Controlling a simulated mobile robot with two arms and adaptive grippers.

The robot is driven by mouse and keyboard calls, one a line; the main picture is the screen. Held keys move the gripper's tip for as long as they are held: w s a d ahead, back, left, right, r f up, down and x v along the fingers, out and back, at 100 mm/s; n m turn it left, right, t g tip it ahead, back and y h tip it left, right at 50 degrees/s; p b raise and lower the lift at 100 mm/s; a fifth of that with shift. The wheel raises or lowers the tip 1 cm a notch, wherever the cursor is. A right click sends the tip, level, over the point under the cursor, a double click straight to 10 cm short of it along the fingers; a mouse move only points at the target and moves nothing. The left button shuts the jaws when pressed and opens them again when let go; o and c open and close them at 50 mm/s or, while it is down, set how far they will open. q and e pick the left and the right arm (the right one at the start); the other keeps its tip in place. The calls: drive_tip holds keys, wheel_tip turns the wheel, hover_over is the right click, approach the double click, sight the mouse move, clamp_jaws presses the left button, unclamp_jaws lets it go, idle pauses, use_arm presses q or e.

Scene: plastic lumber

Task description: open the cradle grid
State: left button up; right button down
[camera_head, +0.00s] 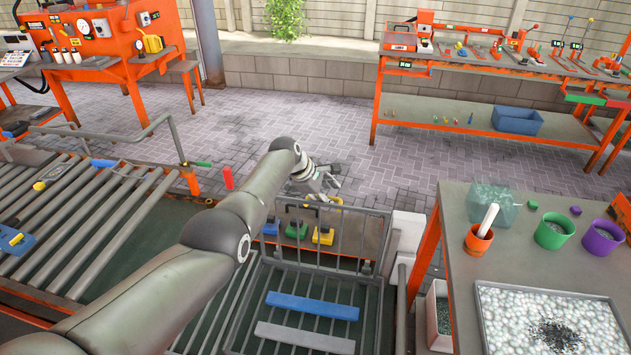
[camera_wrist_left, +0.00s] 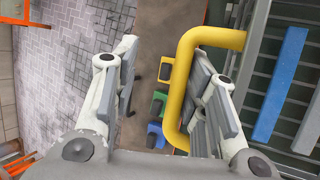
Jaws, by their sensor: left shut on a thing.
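The cradle grid (camera_head: 345,236) is a dark grey barred panel standing roughly upright at the far side of the barred cradle (camera_head: 375,300). A yellow handle (camera_head: 336,200) is at its top; it also shows as a thick bent bar in the left wrist view (camera_wrist_left: 184,85). A blue plank (camera_head: 312,306) and a grey plank (camera_head: 304,337) lie in the cradle. My left arm hides part of its left side. My right gripper is out of view.
Blue, green and yellow blocks (camera_head: 323,236) show behind the grid's bars. A roller conveyor (camera_head: 95,225) is at left. An orange-framed table with a pellet tray (camera_head: 545,297) and pots stands close at right. Paved floor (camera_head: 330,130) is clear beyond.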

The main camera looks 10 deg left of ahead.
use_arm(q)
drive_tip(key=v, duration=1)
drive_tip(key=shift+w+a, duration=0.2)
drive_tip(key=shift+v, duration=1.05)
drive_tip(key=shift+s+d, duration=0.15)
